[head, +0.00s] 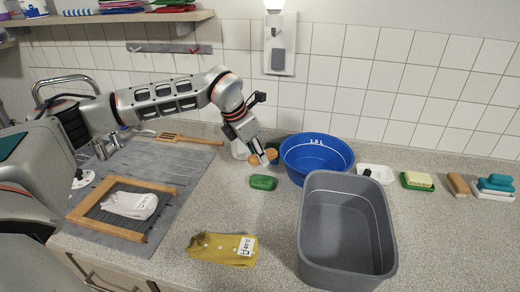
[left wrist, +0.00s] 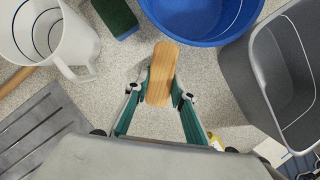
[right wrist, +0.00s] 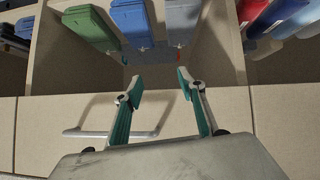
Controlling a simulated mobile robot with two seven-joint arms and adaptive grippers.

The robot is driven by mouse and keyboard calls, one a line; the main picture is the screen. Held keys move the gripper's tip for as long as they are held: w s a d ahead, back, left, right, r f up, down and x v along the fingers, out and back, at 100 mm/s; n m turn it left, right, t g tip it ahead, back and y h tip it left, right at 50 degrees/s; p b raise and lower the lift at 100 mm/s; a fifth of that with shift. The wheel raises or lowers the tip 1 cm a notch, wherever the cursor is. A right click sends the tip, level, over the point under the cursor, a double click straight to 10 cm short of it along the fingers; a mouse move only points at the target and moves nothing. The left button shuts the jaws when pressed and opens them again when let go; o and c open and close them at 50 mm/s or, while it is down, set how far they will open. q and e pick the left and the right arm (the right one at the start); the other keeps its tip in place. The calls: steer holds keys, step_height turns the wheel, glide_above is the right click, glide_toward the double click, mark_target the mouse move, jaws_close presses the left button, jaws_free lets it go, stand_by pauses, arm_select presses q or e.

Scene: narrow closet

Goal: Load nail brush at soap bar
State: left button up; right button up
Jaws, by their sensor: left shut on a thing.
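My left gripper (head: 264,158) is shut on the nail brush (head: 259,160), a wooden brown block, held above the counter left of the blue basin. In the left wrist view the nail brush (left wrist: 162,73) sits between the two fingertips; its bristles are not visible. A pale yellow soap bar (head: 418,179) lies on a green dish (head: 405,183) at the right, well away from my left gripper. My right gripper (right wrist: 155,82) is open and empty in the right wrist view, facing a cabinet front; it is not in the head view.
A blue basin (head: 290,160) and a grey tub (head: 304,245) stand between my left gripper and the soap bar. A green block (head: 263,182) lies in front. A white dish (head: 366,168), brown block (head: 458,184) and teal item (head: 496,182) stand right. A yellow cloth (head: 212,246) lies near the edge.

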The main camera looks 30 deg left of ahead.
mark_target(262, 179)
arm_select(q)
steer(key=shift+a+f, duration=0.1)
steer(key=shift+f, duration=2.8)
steer(key=shift+f+b, duration=0.4)
steer(key=shift+f, duration=0.15)
steer(key=shift+r, duration=0.1)
steer(key=shift+r+p, duration=0.35)
steer(key=shift+r, duration=3.1)
steer(key=shift+f, duration=0.1)
steer(key=shift+s+d+f+m+h, duration=0.3)
steer(key=shift+s+d+m, duration=0.15)
steer(key=shift+m, duration=0.45)
steer(key=s+d+m+g+y, duration=0.1)
steer(key=s+d+m+g, duration=0.2)
steer(key=s+m, duration=0.4)
steer(key=s+d+f+m+g+y, duration=0.1)
steer(key=s+m+g, duration=0.4)
steer(key=m, duration=1.6)
steer(key=s+d+y, duration=0.1)
steer(key=s+d, duration=0.1)
steer(key=s, duration=0.1)
steer(key=shift+d+g, duration=0.3)
steer(key=shift+d, duration=0.1)
